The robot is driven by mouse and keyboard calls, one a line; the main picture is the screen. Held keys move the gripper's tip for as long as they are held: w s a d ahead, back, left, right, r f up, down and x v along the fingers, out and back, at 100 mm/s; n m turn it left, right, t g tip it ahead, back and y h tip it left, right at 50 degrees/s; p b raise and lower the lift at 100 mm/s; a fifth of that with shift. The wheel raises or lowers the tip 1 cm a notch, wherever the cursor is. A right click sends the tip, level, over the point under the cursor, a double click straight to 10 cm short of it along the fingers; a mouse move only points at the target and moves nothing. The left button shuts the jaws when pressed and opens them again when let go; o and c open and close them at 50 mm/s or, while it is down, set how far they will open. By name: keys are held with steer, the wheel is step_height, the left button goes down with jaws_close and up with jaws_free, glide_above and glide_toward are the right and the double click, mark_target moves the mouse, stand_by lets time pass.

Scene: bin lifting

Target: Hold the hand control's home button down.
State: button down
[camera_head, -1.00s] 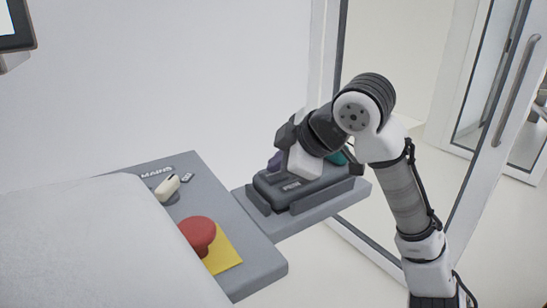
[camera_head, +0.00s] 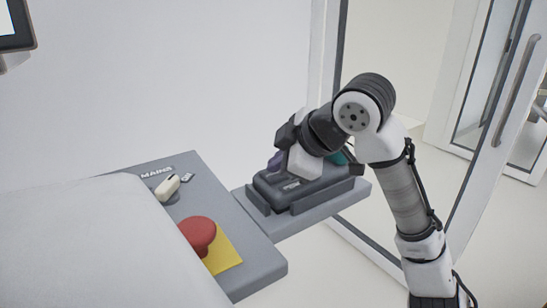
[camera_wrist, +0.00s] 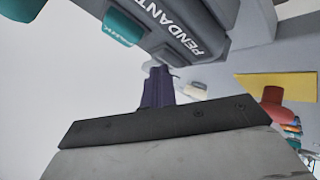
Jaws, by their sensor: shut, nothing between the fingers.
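The dark grey hand control (camera_head: 265,187) sits in a holder on a grey shelf. Its "PENDANT" lettering shows in the wrist view (camera_wrist: 178,25). A teal button (camera_head: 338,158) is at its right side; it also shows at the top left of the wrist view (camera_wrist: 115,25), its label unreadable. My gripper (camera_head: 302,164) is shut and empty, over the hand control. I cannot tell which button is home, nor whether my gripper touches one.
A grey console (camera_head: 262,262) at the left carries a red mushroom button (camera_head: 199,233) on a yellow plate (camera_head: 222,258) and a cream switch (camera_head: 167,187) near the "MAINS" label. A glass door (camera_head: 505,100) stands behind my arm at the right.

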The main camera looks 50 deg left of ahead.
steer(key=shift+r, duration=0.1)
stand_by(0.3)
steer(key=shift+r+p, duration=0.85)
steer(key=shift+p, duration=0.1)
step_height(320, 180, up, 5)
steer(key=p, duration=0.4)
steer(key=shift+p, duration=0.4)
